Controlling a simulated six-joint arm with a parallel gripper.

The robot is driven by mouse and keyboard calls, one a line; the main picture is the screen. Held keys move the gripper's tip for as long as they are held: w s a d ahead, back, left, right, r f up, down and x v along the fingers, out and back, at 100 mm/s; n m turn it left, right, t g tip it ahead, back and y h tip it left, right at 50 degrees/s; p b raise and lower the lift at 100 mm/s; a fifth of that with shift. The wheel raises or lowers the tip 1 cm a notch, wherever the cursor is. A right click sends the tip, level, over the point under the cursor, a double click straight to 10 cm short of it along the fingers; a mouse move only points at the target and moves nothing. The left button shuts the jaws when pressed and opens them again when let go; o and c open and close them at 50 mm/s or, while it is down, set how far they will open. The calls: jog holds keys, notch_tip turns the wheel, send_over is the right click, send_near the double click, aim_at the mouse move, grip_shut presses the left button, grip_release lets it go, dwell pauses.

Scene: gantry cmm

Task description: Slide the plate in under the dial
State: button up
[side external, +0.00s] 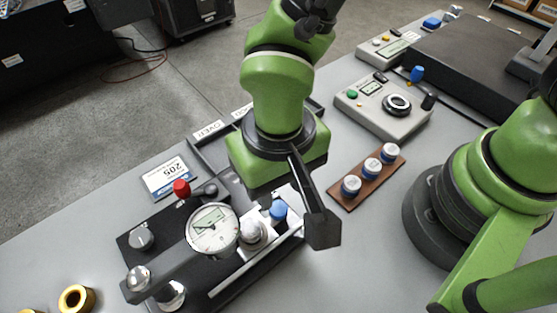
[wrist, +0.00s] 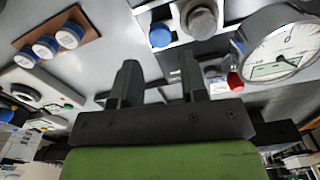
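The dial (side external: 212,230) is a round white gauge on an arm over a black fixture (side external: 196,276); it also shows at the right of the wrist view (wrist: 282,45). A pale plate (side external: 289,197) lies on the fixture, to the right of the dial, partly hidden by my arm. A blue knob (side external: 279,210) and a silver knob (side external: 252,230) stand at the plate. The plate also shows at the top of the wrist view (wrist: 145,14). My gripper (wrist: 158,68) is open, with nothing between its fingers, close to the plate's blue-knob end. One finger (side external: 316,205) shows clearly in the side view.
A brown strip with several blue-and-white cylinders (side external: 340,201) lies to the right. A grey control box (side external: 384,107) stands behind it. A label card (side external: 171,178) and red knob (side external: 181,188) are at the fixture's back. Brass rings (side external: 76,298) sit at front left.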

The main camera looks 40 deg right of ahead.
aim_at(279, 206)
notch_tip(279, 206, up, 5)
jog(key=shift+f, duration=0.2)
jog(key=shift+o, duration=1.3)
jog(key=shift+d+f+m, duration=0.1)
jog(key=shift+d+m, duration=0.2)
jog(key=shift+m, duration=0.2)
jog(key=f+m+y, duration=0.1)
jog(key=f+m, duration=0.2)
jog(key=f+m+g+y, duration=0.1)
jog(key=f+m, duration=0.2)
jog(key=f+m+g+y, duration=0.1)
jog(key=f+m+y, duration=0.1)
jog(key=f+m, duration=0.1)
jog(key=shift+w+f+m, duration=0.2)
jog(key=shift+f+m, duration=0.15)
jog(key=shift+m, duration=0.05)
